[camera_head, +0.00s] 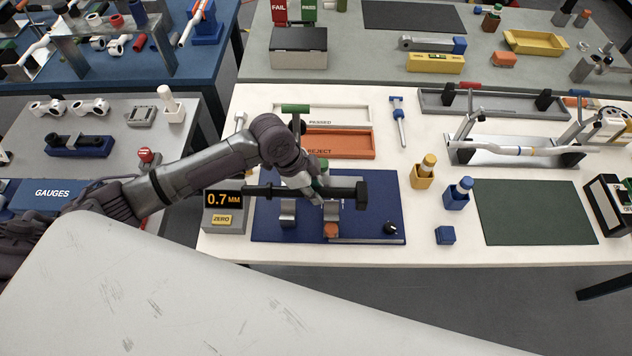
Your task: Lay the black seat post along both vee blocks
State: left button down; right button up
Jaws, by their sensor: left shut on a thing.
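The black seat post (338,192) lies roughly level from left to right, with its thick head at the right end. My left gripper (317,190) is shut on it right of its middle. The post is over two silver vee blocks, the left one (288,212) and the right one (331,211), on a blue plate (378,215). I cannot tell whether the post touches the blocks or is just above them. My arm hides part of the plate's back. My right gripper is not in view.
A gauge display (223,199) reading 0.7 mm stands by the post's left end. A black knob (390,228) is on the plate's right front. The orange reject tray (345,143) lies behind.

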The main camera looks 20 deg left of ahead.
pick_arm(q)
jog(key=shift+r, duration=0.1)
jog(key=shift+w+d+p, duration=0.1)
jog(key=shift+p, duration=0.3)
jog(key=shift+f+b, duration=0.65)
jog(key=shift+f, duration=0.15)
notch_tip(320, 180, down, 6)
jog(key=b, duration=0.4)
jog(key=shift+f, duration=0.65)
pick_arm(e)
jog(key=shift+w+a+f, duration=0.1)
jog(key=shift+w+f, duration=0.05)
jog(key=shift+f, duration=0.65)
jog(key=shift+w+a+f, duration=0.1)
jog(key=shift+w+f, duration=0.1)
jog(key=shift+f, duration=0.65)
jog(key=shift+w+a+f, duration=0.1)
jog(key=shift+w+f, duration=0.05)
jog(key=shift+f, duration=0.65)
pick_arm(q)
jog(key=shift+f+b, duration=0.55)
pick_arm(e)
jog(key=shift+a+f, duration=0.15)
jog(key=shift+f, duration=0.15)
pick_arm(q)
jog(key=c, duration=0.8)
grip_release()
jog(key=shift+c, duration=0.2)
jog(key=v, duration=1.2)
